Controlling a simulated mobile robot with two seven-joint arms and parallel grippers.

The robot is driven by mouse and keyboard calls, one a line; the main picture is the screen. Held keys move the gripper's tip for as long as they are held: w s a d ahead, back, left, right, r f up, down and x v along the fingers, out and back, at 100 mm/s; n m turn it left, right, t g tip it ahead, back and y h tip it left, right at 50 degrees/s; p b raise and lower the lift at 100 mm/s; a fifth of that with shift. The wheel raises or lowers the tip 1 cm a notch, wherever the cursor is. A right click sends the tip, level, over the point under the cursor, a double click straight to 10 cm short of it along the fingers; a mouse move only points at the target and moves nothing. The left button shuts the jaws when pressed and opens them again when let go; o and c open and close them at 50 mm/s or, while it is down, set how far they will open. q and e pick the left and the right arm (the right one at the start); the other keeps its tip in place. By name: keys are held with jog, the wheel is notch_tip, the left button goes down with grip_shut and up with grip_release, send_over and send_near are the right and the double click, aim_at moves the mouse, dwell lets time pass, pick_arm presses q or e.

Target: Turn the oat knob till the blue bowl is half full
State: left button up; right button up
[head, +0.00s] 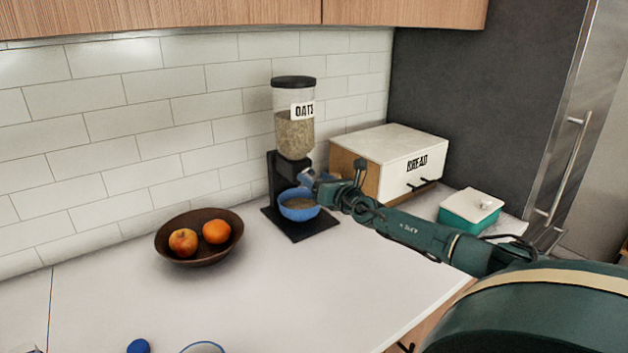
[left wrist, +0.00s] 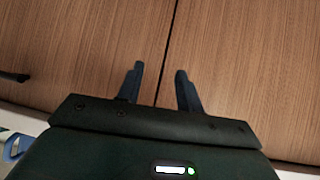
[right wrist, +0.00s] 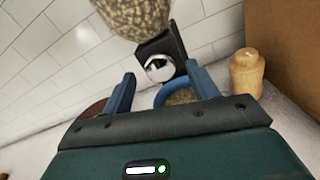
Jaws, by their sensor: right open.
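The oat dispenser (head: 295,138) stands on a black base against the tiled wall, its clear hopper partly filled with oats. The blue bowl (head: 299,213) sits on the base under the spout with some oats in it; its exact level is hard to tell. The round silver knob (right wrist: 160,68) shows in the right wrist view, between the fingertips in the picture. My right gripper (head: 311,181) is open in front of the dispenser, just above the bowl; contact with the knob cannot be told. My left gripper (left wrist: 158,80) is open and empty, facing wooden panels.
A white-fronted bread box (head: 390,160) and a teal container with a white lid (head: 470,211) stand to the right. A wooden mill (right wrist: 246,76) is close to the right gripper. A brown fruit bowl (head: 200,254) is at the left. The front counter is mostly clear.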

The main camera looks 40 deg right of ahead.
jog(key=shift+w, duration=0.7)
jog(key=c, duration=1)
jog(key=shift+m, duration=0.4)
jog(key=m, duration=0.4)
jog(key=shift+m, duration=0.3)
jog(key=m+p, duration=0.1)
jog(key=m, duration=0.5)
jog(key=shift+d, duration=0.15)
jog(key=shift+m, duration=0.3)
